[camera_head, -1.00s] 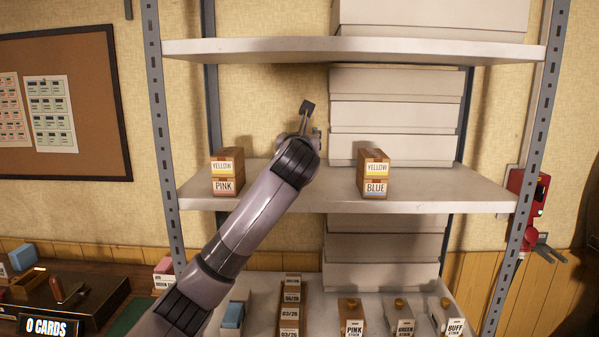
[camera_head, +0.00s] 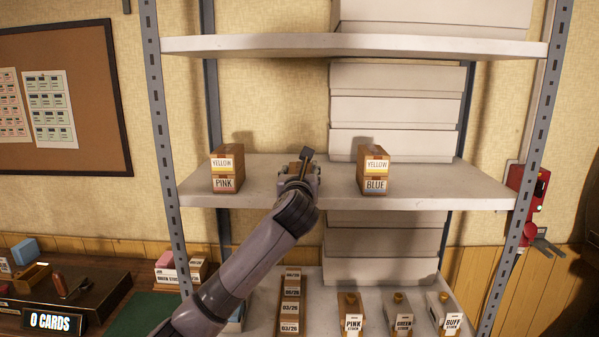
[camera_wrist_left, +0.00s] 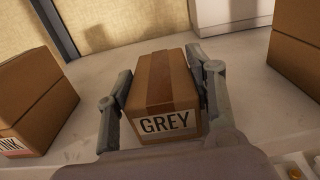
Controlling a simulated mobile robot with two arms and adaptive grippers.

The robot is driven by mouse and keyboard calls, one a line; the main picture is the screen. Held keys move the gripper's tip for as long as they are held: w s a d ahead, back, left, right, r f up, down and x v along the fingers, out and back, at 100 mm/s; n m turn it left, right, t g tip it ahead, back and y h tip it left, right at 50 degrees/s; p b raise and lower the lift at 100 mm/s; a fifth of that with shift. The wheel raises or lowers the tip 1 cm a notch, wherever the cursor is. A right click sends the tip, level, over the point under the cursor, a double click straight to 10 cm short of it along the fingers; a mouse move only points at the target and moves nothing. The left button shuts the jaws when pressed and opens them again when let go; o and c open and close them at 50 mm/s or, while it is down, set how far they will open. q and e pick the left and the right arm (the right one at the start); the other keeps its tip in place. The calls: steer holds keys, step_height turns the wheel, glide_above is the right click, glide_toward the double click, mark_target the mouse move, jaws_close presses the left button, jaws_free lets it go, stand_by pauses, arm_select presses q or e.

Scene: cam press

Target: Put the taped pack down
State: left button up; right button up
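A small brown pack (camera_head: 295,167) with a tape strip over its top stands on the middle shelf (camera_head: 430,197). In the left wrist view the pack (camera_wrist_left: 166,85) shows a label reading GREY. My left gripper (camera_wrist_left: 163,78) has one finger on each side of it, very close to its sides, with a thin gap seeming to show on the left. In the head view the gripper (camera_head: 300,172) covers the front and lower part of the pack, so its base is hidden. My right gripper is not in view.
A YELLOW-over-PINK stack (camera_head: 227,169) stands left of the pack and a YELLOW-over-BLUE stack (camera_head: 374,170) right of it. White boxes (camera_head: 395,112) stand behind at right. The upper shelf (camera_head: 350,48) hangs above.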

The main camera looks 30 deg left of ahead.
arm_select(q)
steer(key=o, duration=0.5)
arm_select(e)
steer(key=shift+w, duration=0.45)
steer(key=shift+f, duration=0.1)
arm_select(q)
steer(key=shift+b+v, duration=1.8)
steer(key=shift+v, duration=4.15)
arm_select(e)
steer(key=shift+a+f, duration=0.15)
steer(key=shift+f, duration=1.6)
arm_select(q)
steer(key=shift+a, duration=0.1)
